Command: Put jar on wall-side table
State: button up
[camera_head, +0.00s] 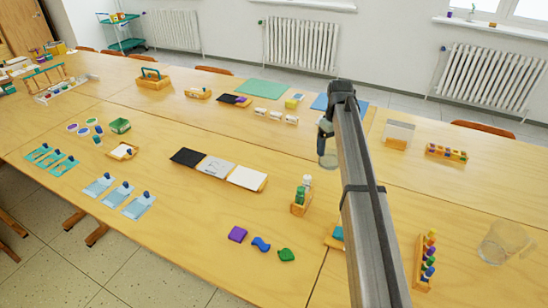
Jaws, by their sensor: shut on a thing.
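My gripper (326,128) is at the far end of my arm, right of the picture's middle, with its fingers small and partly hidden. It is shut on a small clear jar (328,154), which hangs below it. The jar looks upright and its upper part is hidden by the gripper. Whether its base touches the table cannot be told. The wall-side table (195,115) is the far row of light wood tables, along the wall with the radiators.
A large clear glass vessel (503,243) stands at the right front. A bottle holder (301,200), a green mat (262,88), a blue mat (320,102) and a wooden basket (154,80) are on the tables. Bare wood lies left of the jar.

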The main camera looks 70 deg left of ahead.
aim_at(328, 167)
jog(key=shift+f, duration=5)
jog(key=shift+f, duration=0.15)
jog(key=o, duration=1.3)
notch_tip(328, 167, up, 12)
jog(key=shift+r, duration=0.15)
